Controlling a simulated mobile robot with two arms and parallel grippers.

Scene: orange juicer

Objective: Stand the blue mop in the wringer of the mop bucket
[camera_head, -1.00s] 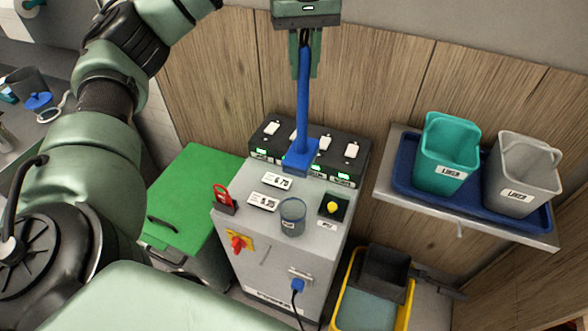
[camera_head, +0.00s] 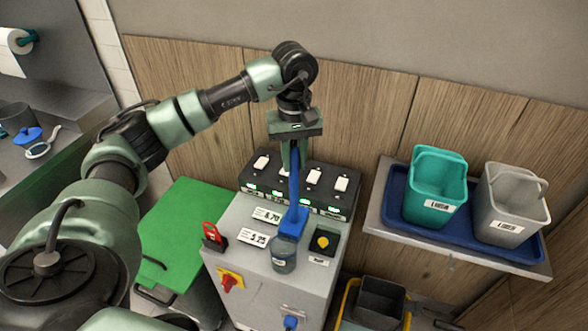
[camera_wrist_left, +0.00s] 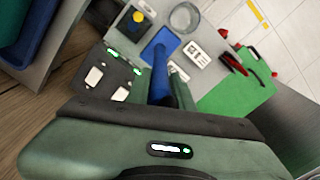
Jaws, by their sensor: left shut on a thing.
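The blue mop (camera_head: 295,195) hangs upright from my left gripper (camera_head: 294,148), which is shut on the upper part of its handle. Its flat blue head is over the top of the grey cabinet, by a clear cup; I cannot tell whether it touches. In the left wrist view the mop handle (camera_wrist_left: 160,78) runs away from the gripper toward the blue head. The yellow mop bucket (camera_head: 347,306) is on the floor at the lower right, partly cut off, with the dark wringer (camera_head: 380,300) on it. The mop is apart from the bucket. My right gripper is not in view.
The grey cabinet (camera_head: 243,281) carries a charger strip (camera_head: 322,205), the clear cup (camera_head: 284,257), price tags, a red-handled item (camera_head: 213,236) and a yellow button (camera_head: 322,242). A wall shelf (camera_head: 372,215) with teal (camera_head: 433,195) and grey (camera_head: 508,205) buckets juts out above the mop bucket.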

